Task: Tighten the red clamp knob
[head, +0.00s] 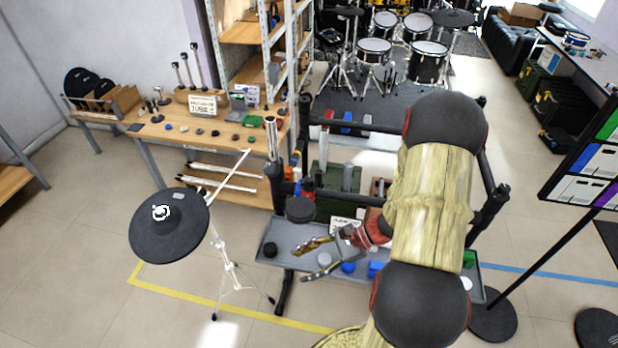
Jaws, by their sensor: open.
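A small red piece (307,187) shows on the left side of the black rack, beside a blue piece and above a round black pad (300,209). It may be the red clamp knob, but it is too small to tell its shape or how tight it is. My gripper (304,262) is open and empty, its two gold fingers pointing left above the grey tray. It is below the red piece in the picture and apart from it. My arm hides the right part of the rack.
The grey tray (284,233) holds a black puck (270,250) and blue pieces (348,268). A cymbal pad (168,226) on a tripod stands left. A wooden workbench (160,133) with small parts is behind it. Floor at lower left is clear.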

